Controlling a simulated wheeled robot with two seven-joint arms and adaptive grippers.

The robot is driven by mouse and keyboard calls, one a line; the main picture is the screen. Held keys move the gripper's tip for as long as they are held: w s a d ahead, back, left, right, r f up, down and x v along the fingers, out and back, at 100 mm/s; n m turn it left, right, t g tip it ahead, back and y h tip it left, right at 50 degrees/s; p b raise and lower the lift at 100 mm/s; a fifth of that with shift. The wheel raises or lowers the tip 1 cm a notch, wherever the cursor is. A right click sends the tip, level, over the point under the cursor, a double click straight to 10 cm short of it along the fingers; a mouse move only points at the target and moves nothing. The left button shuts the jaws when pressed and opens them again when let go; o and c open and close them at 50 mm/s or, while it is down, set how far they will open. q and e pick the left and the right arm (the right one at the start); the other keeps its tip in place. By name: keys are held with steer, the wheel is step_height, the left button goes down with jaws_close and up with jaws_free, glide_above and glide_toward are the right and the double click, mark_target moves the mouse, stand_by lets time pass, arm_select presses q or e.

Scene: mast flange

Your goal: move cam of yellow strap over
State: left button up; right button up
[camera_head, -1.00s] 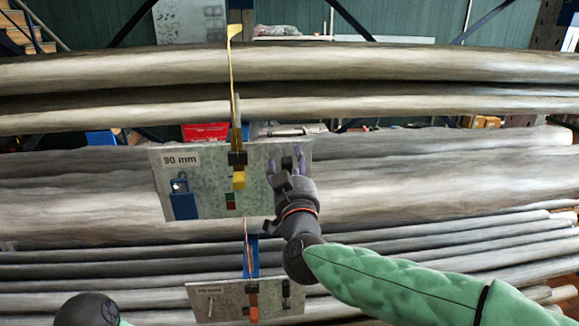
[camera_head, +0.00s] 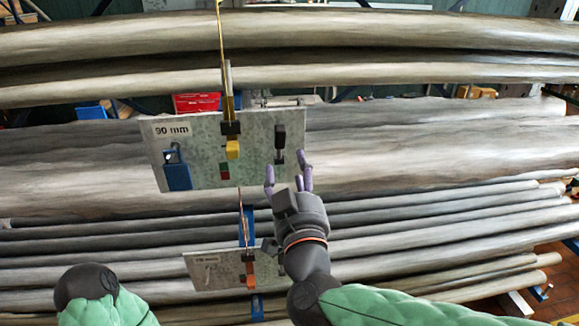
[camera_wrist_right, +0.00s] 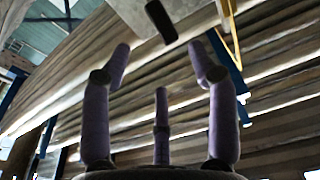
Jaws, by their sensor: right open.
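The yellow strap (camera_head: 227,65) runs down over the upper logs to a metal plate (camera_head: 205,180) marked 90 mm. Its yellow cam (camera_head: 232,149) hangs below a black buckle (camera_head: 231,129) on the plate; the strap also shows at the top of the wrist view (camera_wrist_right: 230,18). A black handle (camera_head: 280,143) is right of the cam. My right gripper (camera_head: 289,178) is open and empty near the plate's lower right edge, below the black handle and right of the cam. In the wrist view, the handle (camera_wrist_right: 160,20) is beyond the spread fingers. My left gripper is out of view.
A blue padlock-like piece (camera_head: 178,177) and a red-green marker (camera_head: 224,170) are on the plate. A second plate (camera_head: 210,278) with an orange buckle (camera_head: 249,268) hangs lower. Long logs (camera_head: 420,165) fill the background. My left arm shows at lower left.

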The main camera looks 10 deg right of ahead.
steer(key=c, duration=0.5)
steer(key=shift+f+n, duration=0.15)
steer(key=shift+n, duration=0.15)
steer(key=c, duration=0.5)
steer(key=shift+s+f+n+b, duration=0.25)
steer(key=shift+n+b, duration=0.15)
steer(key=shift+n, duration=0.2)
jaws_close()
steer(key=n+t+b, duration=0.3)
steer(key=n+b, duration=0.2)
steer(key=n, duration=1.1)
glide_toward(282, 139)
steer(key=p+x, duration=0.2)
steer(key=x, duration=0.5)
steer(key=shift+p, duration=0.3)
